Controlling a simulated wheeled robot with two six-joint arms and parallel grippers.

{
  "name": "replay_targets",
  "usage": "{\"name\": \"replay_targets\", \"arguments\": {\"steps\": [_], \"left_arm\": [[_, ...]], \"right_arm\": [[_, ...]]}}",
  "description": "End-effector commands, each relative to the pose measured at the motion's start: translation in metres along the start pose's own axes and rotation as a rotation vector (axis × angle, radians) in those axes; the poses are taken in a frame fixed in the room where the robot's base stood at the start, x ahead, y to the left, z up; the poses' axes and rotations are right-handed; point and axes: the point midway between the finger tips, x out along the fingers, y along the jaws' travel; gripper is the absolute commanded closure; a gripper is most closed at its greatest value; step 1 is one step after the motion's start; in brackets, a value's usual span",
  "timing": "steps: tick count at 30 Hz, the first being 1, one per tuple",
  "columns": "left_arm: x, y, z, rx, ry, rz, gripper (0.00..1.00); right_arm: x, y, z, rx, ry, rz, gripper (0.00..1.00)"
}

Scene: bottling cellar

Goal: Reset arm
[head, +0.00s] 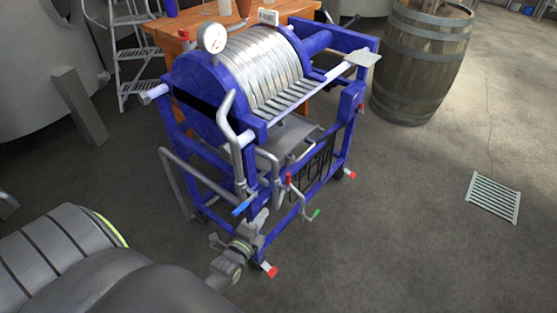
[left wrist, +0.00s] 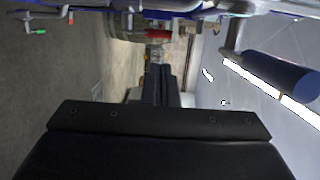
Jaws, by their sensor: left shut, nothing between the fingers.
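My left arm (head: 60,255) comes in at the lower left of the head view, in front of the blue plate filter (head: 218,78). I cannot clearly make out the fingertips of my left gripper in the head view. In the left wrist view, my left gripper (left wrist: 158,75) shows dark and narrow, with its fingers together and nothing between them. A blue bar or handle (left wrist: 285,75) lies close to the camera on the right of that view, apart from the fingers. My right gripper is in neither view.
A wooden barrel (head: 421,62) stands at the back right. A floor grate (head: 493,197) lies at the right. Open floor surrounds it.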

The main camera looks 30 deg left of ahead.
Motion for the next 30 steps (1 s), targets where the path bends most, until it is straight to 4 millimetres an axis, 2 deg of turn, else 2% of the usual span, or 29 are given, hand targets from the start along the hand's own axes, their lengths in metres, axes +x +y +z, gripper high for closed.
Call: {"name": "replay_targets", "arguments": {"steps": [8,11,14,17,18,20,24,26,27,30], "left_arm": [[-0.003,0.003,0.000,-0.007,0.000,0.008,1.00],[-0.009,0.021,0.001,-0.056,-0.004,0.062,1.00],[-0.025,0.060,0.002,-0.172,-0.023,0.180,1.00],[-0.054,0.113,0.004,-0.338,-0.075,0.347,1.00],[-0.069,0.135,0.005,-0.409,-0.108,0.417,1.00],[-0.093,0.166,0.006,-0.513,-0.166,0.517,1.00],[-0.160,0.231,0.008,-0.742,-0.352,0.734,1.00],[-0.192,0.254,0.009,-0.833,-0.452,0.816,1.00],[-0.214,0.268,0.009,-0.888,-0.524,0.866,1.00],[-0.269,0.295,0.009,-1.007,-0.710,0.967,1.00]], "right_arm": [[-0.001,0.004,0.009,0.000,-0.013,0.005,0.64],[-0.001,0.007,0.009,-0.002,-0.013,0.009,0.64],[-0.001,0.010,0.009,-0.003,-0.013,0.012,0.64],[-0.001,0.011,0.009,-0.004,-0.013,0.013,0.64],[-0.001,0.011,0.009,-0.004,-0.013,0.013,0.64],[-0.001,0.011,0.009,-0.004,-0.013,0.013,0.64],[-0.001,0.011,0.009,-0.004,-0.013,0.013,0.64],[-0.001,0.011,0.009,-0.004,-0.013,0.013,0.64],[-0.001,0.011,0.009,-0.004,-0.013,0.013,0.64],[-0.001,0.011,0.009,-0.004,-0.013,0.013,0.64]]}}
